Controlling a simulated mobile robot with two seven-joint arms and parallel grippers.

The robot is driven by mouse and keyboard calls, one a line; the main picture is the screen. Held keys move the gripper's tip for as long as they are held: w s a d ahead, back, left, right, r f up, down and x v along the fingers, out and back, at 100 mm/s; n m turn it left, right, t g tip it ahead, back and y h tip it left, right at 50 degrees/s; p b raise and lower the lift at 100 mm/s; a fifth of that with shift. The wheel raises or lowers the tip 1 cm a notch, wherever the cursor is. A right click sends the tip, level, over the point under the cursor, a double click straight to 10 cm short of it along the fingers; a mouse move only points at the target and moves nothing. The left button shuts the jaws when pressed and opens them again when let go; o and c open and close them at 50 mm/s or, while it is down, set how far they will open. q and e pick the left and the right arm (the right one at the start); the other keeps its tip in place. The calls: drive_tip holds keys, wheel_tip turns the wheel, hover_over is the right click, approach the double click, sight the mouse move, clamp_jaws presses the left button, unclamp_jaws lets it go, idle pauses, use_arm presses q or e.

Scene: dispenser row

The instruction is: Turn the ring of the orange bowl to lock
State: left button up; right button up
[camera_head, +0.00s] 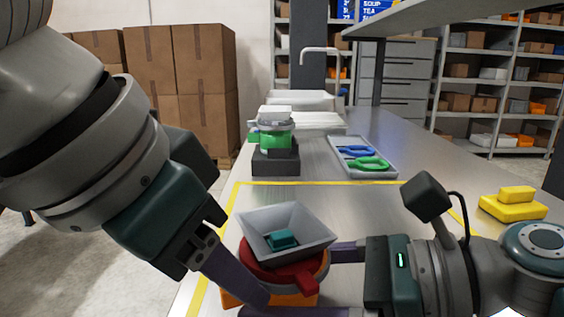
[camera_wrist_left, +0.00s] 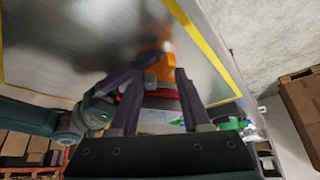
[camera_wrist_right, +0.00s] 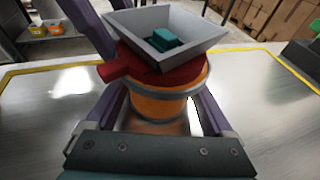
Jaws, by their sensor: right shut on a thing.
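The orange bowl (camera_wrist_right: 158,107) stands upright with a red ring (camera_head: 255,272) around its top. The ring has a red handle (camera_head: 296,276). A grey square hopper (camera_head: 262,221) sits above the ring, with a small teal block (camera_head: 282,240) inside. My right gripper (camera_head: 290,284) is shut around the bowl's body, one finger on each side, below the ring. My left gripper (camera_head: 262,295) comes down at the ring's left side, its fingers apart in the left wrist view (camera_wrist_left: 160,72). Whether they touch the ring or handle is unclear.
Yellow tape (camera_head: 320,183) marks the metal counter around the bowl. A tray (camera_head: 362,157) with blue and green tools and a black stand (camera_head: 275,162) with a green-banded container lie farther back. A yellow block (camera_head: 513,204) sits at the right.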

use_arm(q)
drive_tip(key=shift+w+a+r, duration=0.15)
drive_tip(key=shift+w+a, duration=0.1)
drive_tip(key=shift+w, duration=0.3)
use_arm(e)
drive_tip(key=shift+s+a, duration=0.1)
drive_tip(key=shift+s, duration=0.05)
use_arm(q)
drive_tip(key=shift+w+a, duration=0.1)
drive_tip(key=shift+w, duration=0.35)
use_arm(e)
drive_tip(key=shift+o, duration=0.2)
use_arm(q)
drive_tip(key=shift+s, duration=0.1)
drive_tip(key=shift+s+d+r, duration=0.15)
drive_tip(key=shift+d, duration=0.05)
drive_tip(key=v, duration=0.6)
drive_tip(key=shift+s+a+r, duration=0.15)
drive_tip(key=shift+s+r, duration=0.05)
drive_tip(key=shift+s, duration=0.1)
idle(0.4)
